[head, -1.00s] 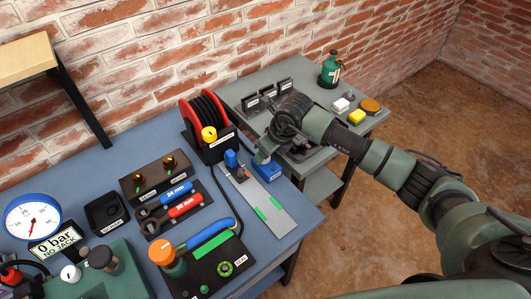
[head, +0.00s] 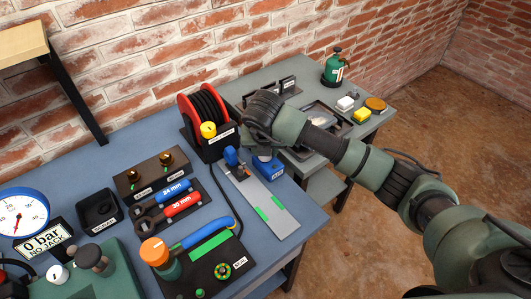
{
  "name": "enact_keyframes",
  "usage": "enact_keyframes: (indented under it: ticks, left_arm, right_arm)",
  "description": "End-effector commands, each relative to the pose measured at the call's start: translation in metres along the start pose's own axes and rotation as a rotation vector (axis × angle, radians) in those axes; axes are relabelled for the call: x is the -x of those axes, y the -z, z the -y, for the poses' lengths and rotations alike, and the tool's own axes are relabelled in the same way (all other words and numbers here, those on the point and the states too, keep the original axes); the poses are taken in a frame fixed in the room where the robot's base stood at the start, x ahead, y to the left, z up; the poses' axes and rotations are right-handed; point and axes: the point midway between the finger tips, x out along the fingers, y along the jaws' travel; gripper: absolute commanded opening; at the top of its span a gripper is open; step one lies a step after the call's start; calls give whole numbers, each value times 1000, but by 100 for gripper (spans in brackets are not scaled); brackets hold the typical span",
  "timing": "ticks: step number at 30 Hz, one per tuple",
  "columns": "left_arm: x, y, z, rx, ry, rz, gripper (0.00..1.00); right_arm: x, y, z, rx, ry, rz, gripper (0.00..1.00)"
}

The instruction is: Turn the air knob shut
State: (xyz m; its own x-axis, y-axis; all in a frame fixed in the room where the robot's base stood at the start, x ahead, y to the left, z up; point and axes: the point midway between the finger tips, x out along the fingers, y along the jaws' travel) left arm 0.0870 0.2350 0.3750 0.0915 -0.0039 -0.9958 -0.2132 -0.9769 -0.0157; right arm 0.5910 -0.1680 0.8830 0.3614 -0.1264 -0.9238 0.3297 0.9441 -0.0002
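A yellow knob (head: 208,130) sits on the front of the red and black hose reel (head: 186,118), above a white label too small to read; I cannot confirm that it is the air knob. My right arm comes in from the right, and its dark wrist is just right of the reel. My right gripper (head: 262,152) points down behind the blue block, apart from the yellow knob. Its fingers are mostly hidden by the wrist, so their opening does not show. My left gripper is out of view.
The blue bench holds a pressure gauge (head: 20,213), an orange-topped knob (head: 153,251), red and blue wrenches (head: 183,204), a metal strip (head: 262,203) and a blue block (head: 267,168). A grey side table (head: 300,76) carries a green bottle (head: 335,68) and a yellow block (head: 362,116).

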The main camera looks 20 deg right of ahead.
Motion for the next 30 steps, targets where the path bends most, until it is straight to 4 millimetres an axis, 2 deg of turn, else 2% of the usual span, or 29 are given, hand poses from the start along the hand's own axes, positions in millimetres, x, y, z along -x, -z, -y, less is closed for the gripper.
enact_keyframes:
  ticks: [9,24,25,27,30]
  left_arm:
    - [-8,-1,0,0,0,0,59]
    - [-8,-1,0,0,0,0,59]
    - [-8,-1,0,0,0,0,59]
    - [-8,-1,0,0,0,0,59]
    - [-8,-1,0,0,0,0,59]
  right_arm:
    - [0,-2,-1,-96,37,4,0]
    - [1,-2,-1,-110,44,3,0]
    - [1,-2,-1,-110,44,3,46]
    - [1,-2,-1,-110,44,2,59]
    - [1,-1,-1,-109,44,2,59]
